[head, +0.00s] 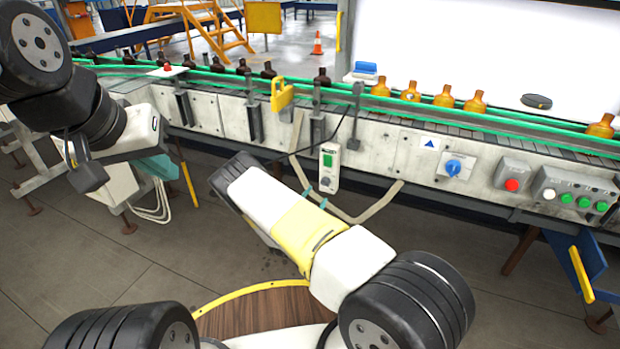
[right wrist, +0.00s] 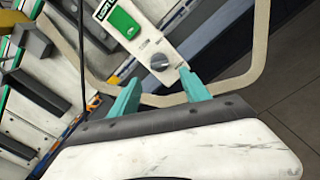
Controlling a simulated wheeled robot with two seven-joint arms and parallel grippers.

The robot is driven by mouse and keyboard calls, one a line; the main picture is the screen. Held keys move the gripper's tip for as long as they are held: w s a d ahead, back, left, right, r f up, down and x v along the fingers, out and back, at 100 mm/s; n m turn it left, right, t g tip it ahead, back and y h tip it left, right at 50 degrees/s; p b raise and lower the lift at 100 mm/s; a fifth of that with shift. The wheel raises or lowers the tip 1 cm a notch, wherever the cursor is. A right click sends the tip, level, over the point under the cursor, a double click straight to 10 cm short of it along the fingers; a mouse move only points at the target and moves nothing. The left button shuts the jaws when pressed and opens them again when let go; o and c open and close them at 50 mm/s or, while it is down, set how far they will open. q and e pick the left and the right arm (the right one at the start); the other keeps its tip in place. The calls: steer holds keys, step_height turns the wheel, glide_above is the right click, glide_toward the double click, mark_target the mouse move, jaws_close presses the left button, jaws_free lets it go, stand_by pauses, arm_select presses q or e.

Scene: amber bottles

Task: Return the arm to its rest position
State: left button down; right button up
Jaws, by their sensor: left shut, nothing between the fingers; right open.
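My left gripper (head: 152,168) is at the left of the head view, held in front of the conveyor's side. Its teal fingers are shut with nothing seen between them. My right arm reaches from the lower right, with a yellow band in its middle. Only the teal tips of my right gripper (head: 315,198) show past the arm, just below the hanging control box (head: 328,168). In the right wrist view the right gripper (right wrist: 160,93) is open and empty, its fingers apart near the lower end of the control box (right wrist: 140,35). I cannot tell whether they touch it.
The conveyor (head: 400,150) crosses the view, with several amber bottles (head: 444,97) at right and dark bottles (head: 322,77) at left. A beige bent tube (head: 365,215) runs around the control box. A blue panel (head: 580,258) juts out at right. Floor (head: 130,265) in front is clear.

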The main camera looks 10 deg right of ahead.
steer(key=shift+s+a, duration=0.2)
steer(key=shift+s, duration=0.15)
